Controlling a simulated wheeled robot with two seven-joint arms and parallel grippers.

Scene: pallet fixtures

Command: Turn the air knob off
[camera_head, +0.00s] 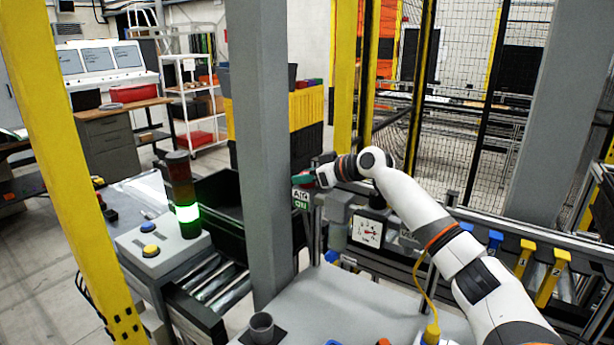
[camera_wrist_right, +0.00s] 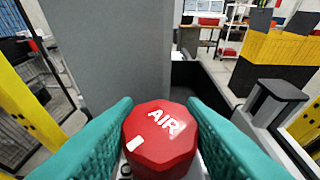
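The air knob (camera_wrist_right: 160,139) is red and many-sided, with white AIR lettering and a white mark near its lower left edge. In the right wrist view it sits between the two teal fingers of my right gripper (camera_wrist_right: 160,110), which lie against its left and right sides with no clear gap. A small sign (camera_head: 301,198) reading AIR ON, the ON in green, is just below the gripper. My left gripper is out of view.
The grey post (camera_head: 262,140) stands close to my right gripper. A pressure gauge (camera_head: 367,232) is below my right arm. A signal tower (camera_head: 184,195) glows green by a control box (camera_head: 162,245) with yellow and blue buttons. A yellow post (camera_head: 65,160) stands at left.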

